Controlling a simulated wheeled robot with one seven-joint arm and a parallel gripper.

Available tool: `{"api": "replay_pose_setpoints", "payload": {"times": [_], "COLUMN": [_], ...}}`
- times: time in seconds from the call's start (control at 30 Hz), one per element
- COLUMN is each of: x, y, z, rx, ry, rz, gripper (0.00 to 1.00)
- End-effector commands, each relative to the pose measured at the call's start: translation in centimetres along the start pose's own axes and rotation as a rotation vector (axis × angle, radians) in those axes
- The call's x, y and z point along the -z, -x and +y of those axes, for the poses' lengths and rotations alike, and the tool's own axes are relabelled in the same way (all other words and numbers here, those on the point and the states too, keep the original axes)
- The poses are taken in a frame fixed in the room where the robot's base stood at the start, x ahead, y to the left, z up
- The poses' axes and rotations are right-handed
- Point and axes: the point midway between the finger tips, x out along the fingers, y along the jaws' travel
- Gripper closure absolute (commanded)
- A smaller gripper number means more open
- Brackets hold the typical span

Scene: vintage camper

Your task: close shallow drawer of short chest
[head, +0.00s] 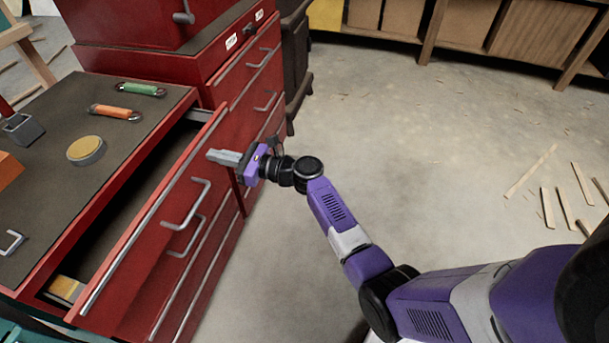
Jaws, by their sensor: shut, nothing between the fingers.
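The short red chest (150,93) stands at the left with a dark top. Its shallow top drawer (150,235) is pulled out, with a dark gap showing between its front and the chest body. The drawer's grey bar handle (188,204) is on its front face. My gripper (214,156) is shut and empty, its fingers pointing left at the far end of the drawer front. I cannot tell whether the fingertips touch the front. A small yellowish box (67,289) lies inside the drawer's near end.
On the chest top are a green-handled tool (141,89), an orange-handled tool (115,112), a round yellow tin (86,150) and a grey cup (22,130). A taller red cabinet (200,55) stands behind. The concrete floor at right is clear except for scattered wood strips (562,205).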

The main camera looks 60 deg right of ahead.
Motion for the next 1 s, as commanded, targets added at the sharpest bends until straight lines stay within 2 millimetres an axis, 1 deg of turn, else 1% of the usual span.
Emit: {"api": "replay_pose_setpoints", "payload": {"times": [0.03, 0.1, 0.2, 0.3, 0.4, 0.6, 1.0], "x": [0.2, 0.2, 0.3, 0.2, 0.2, 0.1, -0.1], "y": [-1.6, -3.2, -5.1, -6.5, -7.3, -8.1, -8.4], "z": [0.1, 0.1, 0.1, 0.0, 0.0, 0.0, 0.2], "rx": [-0.005, -0.004, -0.003, 0.0, 0.0, 0.001, -0.003], "ry": [0.001, 0.001, 0.001, 0.0, 0.0, 0.0, 0.002], "rz": [-0.001, -0.001, 0.0, 0.0, 0.001, 0.001, 0.001], "gripper": [1.0, 1.0, 1.0, 1.0, 1.0, 1.0, 1.0]}}
